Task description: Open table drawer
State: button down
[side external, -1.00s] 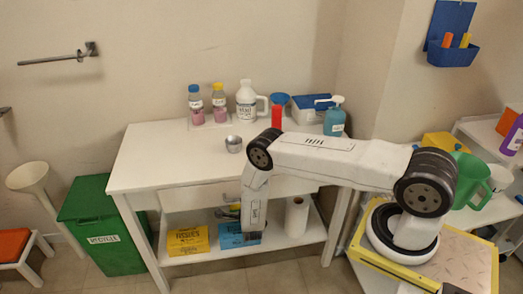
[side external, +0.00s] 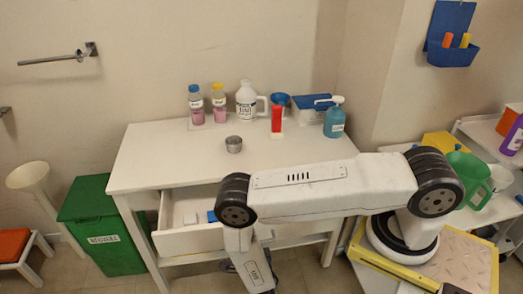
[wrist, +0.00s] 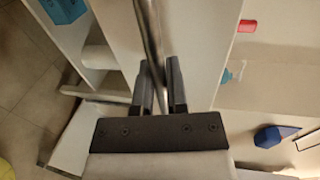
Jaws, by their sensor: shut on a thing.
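The white table (side external: 150,150) has its drawer (side external: 188,243) pulled out toward the camera, with part of its inside showing. A small blue item (side external: 211,216) lies in the drawer. The right part of the drawer is behind my arm. In the wrist view, a metal handle bar (wrist: 149,35) runs between the two dark fingers of my gripper (wrist: 159,72), which is shut on it. In the side view, my gripper's fingertips and the handle are hidden or out of frame.
Bottles (side external: 246,100), a metal cup (side external: 233,144), a red item (side external: 277,119) and a teal pump bottle (side external: 334,122) stand on the tabletop. A green bin (side external: 100,228) stands left of the table. Floor in front is mostly clear.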

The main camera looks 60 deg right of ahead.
jog(key=shift+f+v, duration=0.25)
jog(key=shift+v, duration=0.9)
jog(key=shift+f+v, duration=0.25)
jog(key=shift+v, duration=0.9)
jog(key=shift+a, duration=0.1)
jog(key=c, duration=0.7)
grip_release()
jog(key=shift+s, duration=0.1)
jog(key=v, duration=0.7)
jog(key=shift+s+a, duration=0.25)
jog(key=shift+a, duration=0.05)
jog(key=shift+r, duration=0.1)
